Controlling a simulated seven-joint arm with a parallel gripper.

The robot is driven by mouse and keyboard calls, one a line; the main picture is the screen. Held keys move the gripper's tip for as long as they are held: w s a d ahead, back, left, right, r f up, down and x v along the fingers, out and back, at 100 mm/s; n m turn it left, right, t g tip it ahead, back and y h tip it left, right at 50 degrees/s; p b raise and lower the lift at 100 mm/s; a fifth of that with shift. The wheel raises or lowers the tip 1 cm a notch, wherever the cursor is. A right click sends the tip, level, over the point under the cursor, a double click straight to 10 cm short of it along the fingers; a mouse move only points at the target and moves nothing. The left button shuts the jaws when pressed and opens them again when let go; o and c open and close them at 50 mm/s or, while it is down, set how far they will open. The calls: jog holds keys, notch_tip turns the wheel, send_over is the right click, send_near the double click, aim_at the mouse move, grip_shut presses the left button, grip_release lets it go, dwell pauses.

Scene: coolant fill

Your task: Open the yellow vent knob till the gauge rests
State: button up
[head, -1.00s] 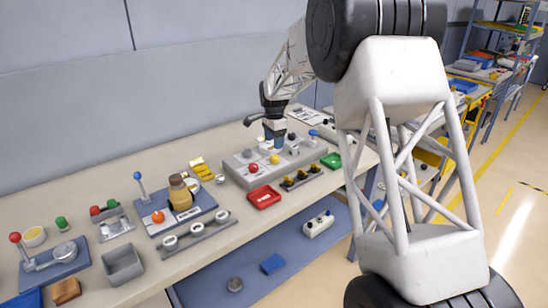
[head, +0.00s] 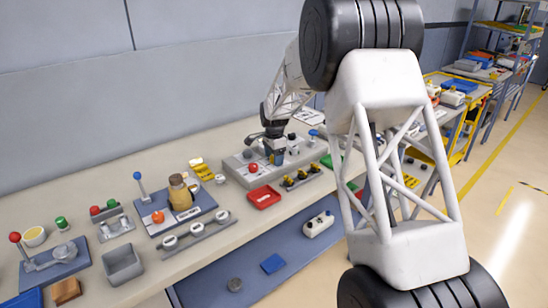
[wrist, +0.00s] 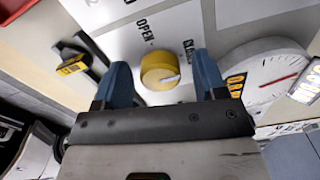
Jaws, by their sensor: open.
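The yellow vent knob (wrist: 160,71) sits on a pale panel between "OPEN" and "CLOSE" lettering. Its white pointer mark points right in the wrist view. My gripper (wrist: 165,80) is open, with one blue fingertip on each side of the knob; I cannot tell if they touch it. In the head view my gripper (head: 276,158) is over the grey panel box (head: 236,172) and hides the yellow knob.
A red knob (head: 253,168) stands left of my gripper on the box. A red tray (head: 263,196) and a rack with yellow-and-black parts (head: 300,178) lie in front. A black lever with a yellow tag (wrist: 72,66) shows left of the knob.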

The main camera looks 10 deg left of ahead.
jog(key=shift+c, duration=0.3)
jog(key=c, duration=0.9)
jog(key=shift+o, duration=0.2)
